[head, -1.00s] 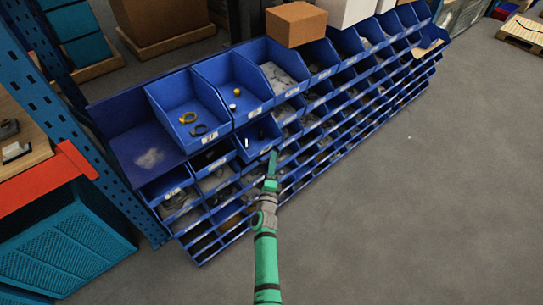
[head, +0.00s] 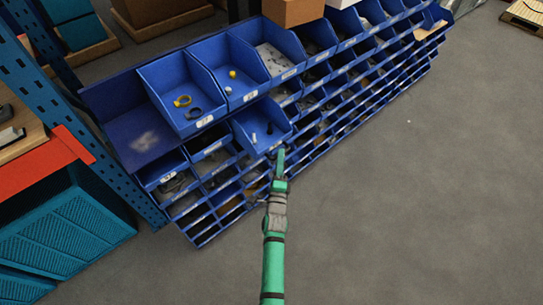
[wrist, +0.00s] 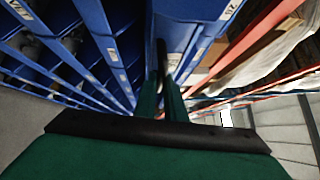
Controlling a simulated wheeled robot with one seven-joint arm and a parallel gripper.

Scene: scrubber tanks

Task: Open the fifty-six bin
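One blue bin (head: 262,120) in the second row of the blue rack sticks out well past its neighbours, with a few small dark and light parts inside. My green gripper (head: 281,152) is at its front edge, near the lower right of its front. In the wrist view the two green fingers (wrist: 162,92) are close together at a blue bin front, and the narrow gap between them is dark. They look shut on the bin's front edge. A label on the blue front (wrist: 231,9) is partly readable, ending in a 6. The fingertips' exact contact is partly hidden.
Several other blue bins (head: 185,95) fill the rack. A cardboard box (head: 293,10) stands on its top. A blue upright, a red beam (head: 45,165) and teal crates (head: 65,240) are at the left. The grey floor at the right is clear.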

